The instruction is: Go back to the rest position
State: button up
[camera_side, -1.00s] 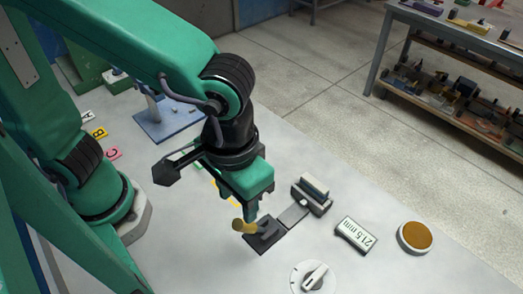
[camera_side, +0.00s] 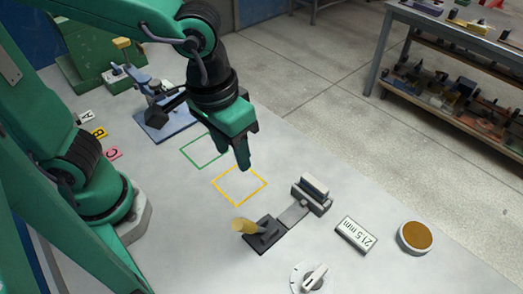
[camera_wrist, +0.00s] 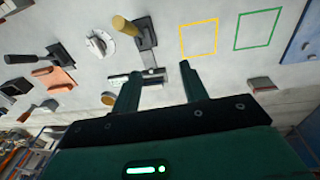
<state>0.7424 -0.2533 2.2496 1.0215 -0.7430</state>
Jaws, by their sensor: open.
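My gripper (camera_side: 243,150) is green and hangs above the table near the yellow outlined square (camera_side: 239,184). In the wrist view its two fingers (camera_wrist: 160,82) stand apart with nothing between them. A dark tool with a yellow round handle (camera_side: 244,226) sits on a black plate (camera_side: 262,244), apart from my gripper. The same yellow handle shows in the wrist view (camera_wrist: 123,25).
A grey block device (camera_side: 312,194), a display reading 21.5 mm (camera_side: 356,233), an orange-topped disc (camera_side: 415,236) and a white dial (camera_side: 308,278) stand nearby. A green outlined square (camera_side: 203,150) is empty. A blue plate with a fixture (camera_side: 167,122) lies behind.

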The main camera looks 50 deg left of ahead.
jog(key=a+r+t, duration=0.1)
jog(key=a+t, duration=0.1)
jog(key=a, duration=0.8)
jog(key=w+a+r+t+y, duration=0.1)
jog(key=a+r+t, duration=0.1)
jog(key=a, duration=0.7)
jog(key=shift+a+r+t, duration=0.3)
jog(key=shift+a, duration=0.05)
